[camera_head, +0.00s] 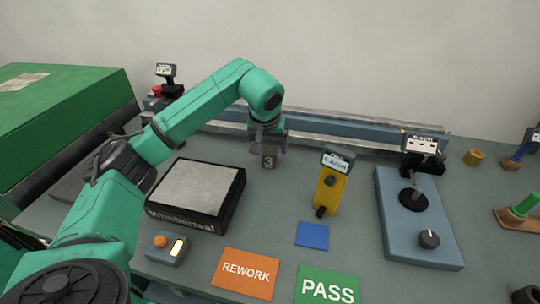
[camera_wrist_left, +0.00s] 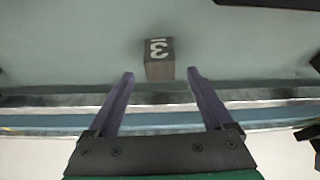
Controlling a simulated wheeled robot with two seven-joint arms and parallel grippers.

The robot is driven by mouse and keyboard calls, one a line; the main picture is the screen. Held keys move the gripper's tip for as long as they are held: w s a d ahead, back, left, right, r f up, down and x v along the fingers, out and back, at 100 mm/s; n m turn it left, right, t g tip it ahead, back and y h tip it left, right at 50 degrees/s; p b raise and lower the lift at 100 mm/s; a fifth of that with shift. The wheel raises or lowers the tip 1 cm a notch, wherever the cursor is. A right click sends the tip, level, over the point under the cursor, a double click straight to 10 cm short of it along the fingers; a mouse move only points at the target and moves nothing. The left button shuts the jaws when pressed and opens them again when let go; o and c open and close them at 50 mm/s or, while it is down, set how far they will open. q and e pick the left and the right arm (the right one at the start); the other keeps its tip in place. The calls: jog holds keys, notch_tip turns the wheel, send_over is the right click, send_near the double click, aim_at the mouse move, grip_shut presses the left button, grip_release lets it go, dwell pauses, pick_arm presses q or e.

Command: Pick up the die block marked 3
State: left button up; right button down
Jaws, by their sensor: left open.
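The die block marked 3 (camera_head: 269,161) is a small dark grey block with a white 3 on its face. It stands on the bench in front of the rear rail. My left gripper (camera_head: 267,142) is just above and behind it in the head view, with its fingers pointing down. In the left wrist view the block (camera_wrist_left: 158,66) sits just beyond the fingertips, between their lines. The left gripper (camera_wrist_left: 160,75) is open and empty there, its two fingers spread wider than the block. My right gripper is not in view.
A black-framed plate (camera_head: 197,190) lies left of the block. A yellow device (camera_head: 328,190) stands to the right, and a blue base with a knob (camera_head: 420,225) is farther right. REWORK (camera_head: 245,274) and PASS (camera_head: 327,288) cards lie in front. The rear rail (camera_head: 340,138) runs behind the block.

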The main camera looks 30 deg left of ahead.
aim_at(270, 151)
pick_arm(q)
jog(key=shift+p+x, duration=0.35)
jog(key=shift+x, duration=1.6)
jog(key=shift+s, duration=0.15)
grip_shut()
jog(key=shift+r, duration=0.1)
